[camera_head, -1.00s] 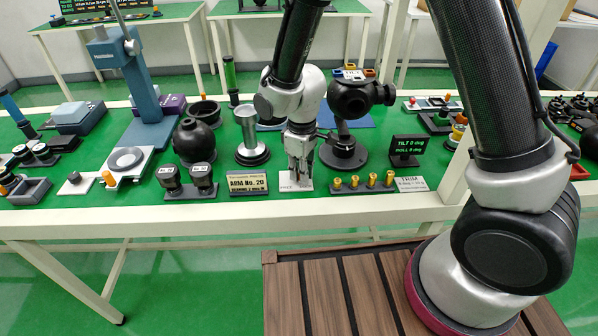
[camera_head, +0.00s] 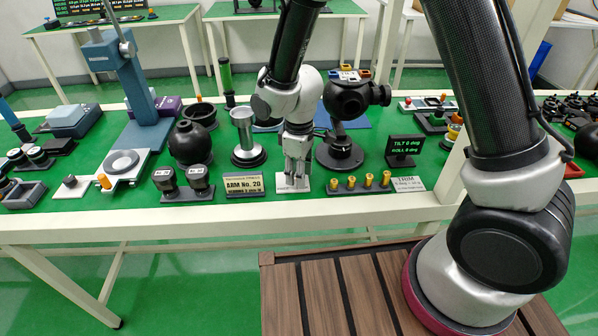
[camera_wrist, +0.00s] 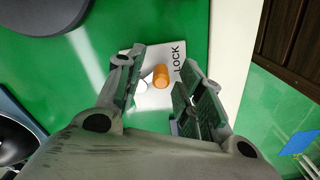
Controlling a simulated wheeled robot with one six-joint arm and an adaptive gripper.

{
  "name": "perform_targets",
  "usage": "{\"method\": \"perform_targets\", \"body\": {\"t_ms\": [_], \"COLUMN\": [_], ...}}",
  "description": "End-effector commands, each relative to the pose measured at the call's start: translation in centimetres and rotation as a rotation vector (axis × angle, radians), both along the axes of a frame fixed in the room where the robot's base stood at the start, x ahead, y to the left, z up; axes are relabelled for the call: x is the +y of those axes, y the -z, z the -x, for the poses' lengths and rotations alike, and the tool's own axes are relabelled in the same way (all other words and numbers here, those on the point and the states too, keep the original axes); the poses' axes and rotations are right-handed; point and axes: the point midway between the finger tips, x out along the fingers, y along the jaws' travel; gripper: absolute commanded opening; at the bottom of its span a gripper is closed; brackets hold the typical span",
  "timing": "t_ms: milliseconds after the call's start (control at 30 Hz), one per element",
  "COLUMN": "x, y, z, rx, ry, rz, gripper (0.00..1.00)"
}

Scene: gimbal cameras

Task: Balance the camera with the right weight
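The black camera (camera_head: 350,98) sits on a round-based gimbal stand (camera_head: 340,153) right of my gripper (camera_head: 294,172). My gripper points down over a small white plate (camera_head: 291,186). In the wrist view this plate (camera_wrist: 148,97) reads "LOCK" and carries an orange knob (camera_wrist: 161,76). The knob shows between the fingers of my gripper (camera_wrist: 155,78), which are open with gaps on both sides; I cannot tell the height. Several brass weights (camera_head: 369,180) stand in a row on a dark rack right of my gripper. A display (camera_head: 405,147) shows green tilt and roll figures, too small to read surely.
A plate reading "ARM No. 20" (camera_head: 243,186) stands left of my gripper. A silver stand (camera_head: 246,140), a black round pot (camera_head: 189,143) and a pair of dark blocks (camera_head: 198,178) are further left. A "TRIM" card (camera_head: 408,184) lies right of the weights.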

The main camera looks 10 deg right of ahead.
Motion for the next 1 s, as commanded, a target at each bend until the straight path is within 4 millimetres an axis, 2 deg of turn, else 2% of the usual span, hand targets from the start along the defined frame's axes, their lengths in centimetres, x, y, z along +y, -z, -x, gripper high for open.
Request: {"method": "perform_targets", "body": {"t_ms": [200, 333, 700, 833, 1000], "x": [0.0, 0.0, 0.1, 0.0, 0.0], "y": [-0.1, -1.2, -9.0, -10.9, -11.9], "z": [0.0, 0.0, -0.1, 0.0, 0.0], "rx": [0.0, -0.002, -0.004, -0.002, 0.0], "ry": [0.0, 0.0, 0.0, 0.0, 0.0], "rz": [0.001, -0.001, -0.003, -0.001, 0.0], "gripper": [0.37, 0.37, 0.37, 0.37, 0.37]}}
